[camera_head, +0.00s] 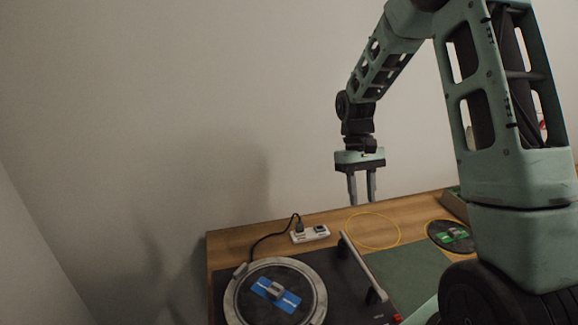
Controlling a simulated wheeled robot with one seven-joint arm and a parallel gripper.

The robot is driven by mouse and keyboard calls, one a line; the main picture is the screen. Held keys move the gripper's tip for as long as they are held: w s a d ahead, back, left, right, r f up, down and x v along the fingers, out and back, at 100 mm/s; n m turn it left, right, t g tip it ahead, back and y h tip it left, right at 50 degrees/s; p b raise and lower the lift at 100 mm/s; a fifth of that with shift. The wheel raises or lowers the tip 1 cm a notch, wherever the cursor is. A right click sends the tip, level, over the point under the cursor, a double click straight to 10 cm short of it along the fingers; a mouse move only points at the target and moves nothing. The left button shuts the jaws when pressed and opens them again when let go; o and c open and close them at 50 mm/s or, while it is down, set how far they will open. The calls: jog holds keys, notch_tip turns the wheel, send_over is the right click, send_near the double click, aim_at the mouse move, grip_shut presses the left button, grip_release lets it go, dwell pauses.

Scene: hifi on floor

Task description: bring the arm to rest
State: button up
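My gripper (361,187) hangs from my raised green arm in the upper right half of the head view. Its two grey fingers point down and stand apart with a narrow gap between them. Nothing shows between the fingers. The gripper is above the back of the wooden table (228,247), in front of the pale wall, and touches nothing that I can see. My large near arm link covers the right side of the view.
On the table are a round grey turntable (233,300) with a blue piece (275,293), a white power strip (310,234) with a black cable, a yellow ring (373,231), a long handle bar (362,266), a green mat (405,272) and a dark disc (434,236) with green pieces.

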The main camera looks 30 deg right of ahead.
jog(key=s+a+r+n+t+h, duration=0.1)
jog(key=s+a+n, duration=0.15)
jog(key=a, duration=0.85)
jog(key=s+a+r+n+t, duration=0.1)
jog(key=s+a+r+n, duration=0.15)
jog(key=a, duration=0.75)
jog(key=s+a+n+t+b, duration=0.1)
jog(key=s+a+n, duration=0.4)
jog(key=s+a, duration=0.6)
jog(key=shift+s+a+f+n+t+b, duration=0.35)
jog(key=shift+s+t, duration=0.25)
jog(key=shift+s, duration=0.65)
jog(key=shift+d+r, duration=0.1)
